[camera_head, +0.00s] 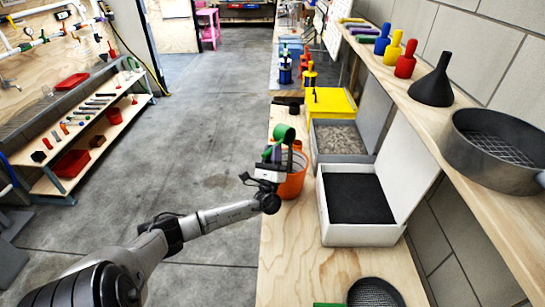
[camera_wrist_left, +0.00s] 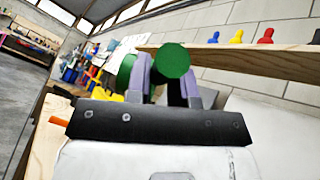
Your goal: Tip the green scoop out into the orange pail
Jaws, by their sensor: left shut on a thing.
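My left gripper (camera_head: 274,153) is shut on the green scoop (camera_head: 284,133). It holds the scoop up above the workbench, over or just beside the orange pail (camera_head: 294,182); I cannot tell exactly which. In the left wrist view the scoop (camera_wrist_left: 174,60) shows as a green round end, with more green beyond the left finger, between the purple-grey fingers (camera_wrist_left: 160,82). What the scoop holds is hidden. The pail stands on the bench, partly covered by the gripper, and its inside is mostly hidden. My right gripper is not in view.
An open white box with a black bed (camera_head: 359,198) stands right of the pail. Behind it are a box of grey granules (camera_head: 338,138) and a yellow box (camera_head: 328,104). A shelf (camera_head: 455,165) holds a black funnel (camera_head: 434,84) and sieve (camera_head: 490,150). The bench front is mostly clear.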

